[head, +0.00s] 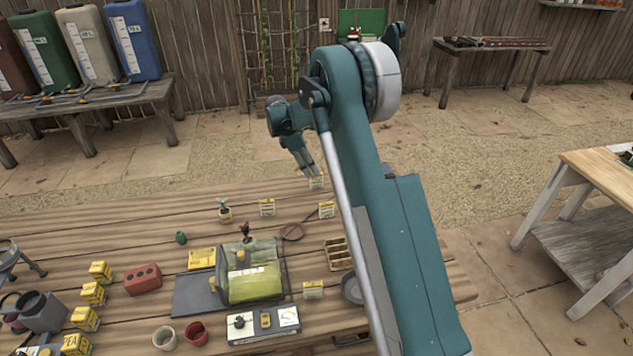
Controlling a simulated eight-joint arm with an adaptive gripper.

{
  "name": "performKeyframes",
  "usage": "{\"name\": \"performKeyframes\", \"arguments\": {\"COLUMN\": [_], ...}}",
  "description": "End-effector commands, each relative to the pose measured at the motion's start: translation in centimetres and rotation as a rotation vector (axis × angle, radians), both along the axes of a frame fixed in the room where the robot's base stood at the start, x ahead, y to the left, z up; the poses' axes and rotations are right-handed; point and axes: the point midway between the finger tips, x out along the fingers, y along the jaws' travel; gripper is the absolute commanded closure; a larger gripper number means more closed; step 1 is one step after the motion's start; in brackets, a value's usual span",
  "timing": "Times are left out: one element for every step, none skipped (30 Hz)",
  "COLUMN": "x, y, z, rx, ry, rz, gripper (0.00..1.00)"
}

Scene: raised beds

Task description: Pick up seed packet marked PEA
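On the table (120,235) are a green-and-yellow machine (252,283), a red brick (143,279), two cups (195,333), a wooden divided tray (338,253) and a control box (264,324). My arm hides the table's right part. The far left tabletop is mostly clear.

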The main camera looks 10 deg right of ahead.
Motion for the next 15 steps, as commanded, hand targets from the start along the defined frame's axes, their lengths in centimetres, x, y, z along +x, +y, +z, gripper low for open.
{"name": "performKeyframes", "arguments": {"x": [0.0, 0.0, 0.0, 0.0, 0.0, 0.0, 0.0, 0.0, 0.0, 0.0, 0.0, 0.0, 0.0, 0.0, 0.0], "y": [-0.2, -0.3, -0.4, -0.5, -0.6, -0.7, -0.8, -0.8, -0.9, -0.9, -0.9, -0.9, -0.9, -0.9, -0.9], "z": [-0.4, -0.6, -0.9, -1.2, -1.4, -1.7, -1.8, -2.0, -2.1, -2.1, -2.1, -2.1, -2.1, -2.1, -2.1], "rx": [0.000, 0.000, 0.000, 0.000, 0.000, 0.000, 0.000, 0.000, 0.000, 0.000, 0.000, 0.000, 0.000, 0.000, 0.000], "ry": [0.000, 0.000, 0.000, 0.000, 0.000, 0.000, 0.000, 0.000, 0.000, 0.000, 0.000, 0.000, 0.000, 0.000, 0.000], "rz": [-0.001, -0.001, -0.001, -0.001, -0.001, -0.001, -0.001, -0.001, -0.001, -0.001, -0.001, -0.001, -0.001, -0.001, -0.001], "gripper": [0.72, 0.72, 0.72, 0.72, 0.72, 0.72, 0.72, 0.72, 0.72, 0.72, 0.72, 0.72, 0.72, 0.72, 0.72]}}
